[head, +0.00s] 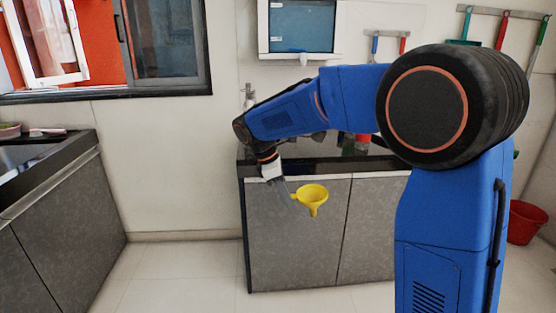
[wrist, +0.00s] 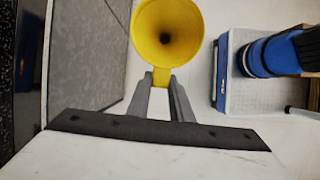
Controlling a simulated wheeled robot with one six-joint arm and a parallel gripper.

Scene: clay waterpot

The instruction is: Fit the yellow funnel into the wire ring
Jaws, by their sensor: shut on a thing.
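The yellow funnel (head: 312,194) hangs in the air in front of the grey cabinet doors, wide mouth up and spout down. My gripper (head: 292,195) is shut on the funnel at its side. In the wrist view the funnel (wrist: 150,35) sits at the fingertips, its mouth facing the camera. The two grey fingers of my gripper (wrist: 161,80) close on a small yellow tab at its rim. I cannot make out the wire ring in either view.
A dark counter (head: 290,166) over grey cabinets (head: 375,215) stands behind the funnel, partly hidden by my arm. Another counter (head: 60,165) is at the left. A red bucket (head: 525,222) stands at the right. The tiled floor (head: 185,270) between the counters is clear.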

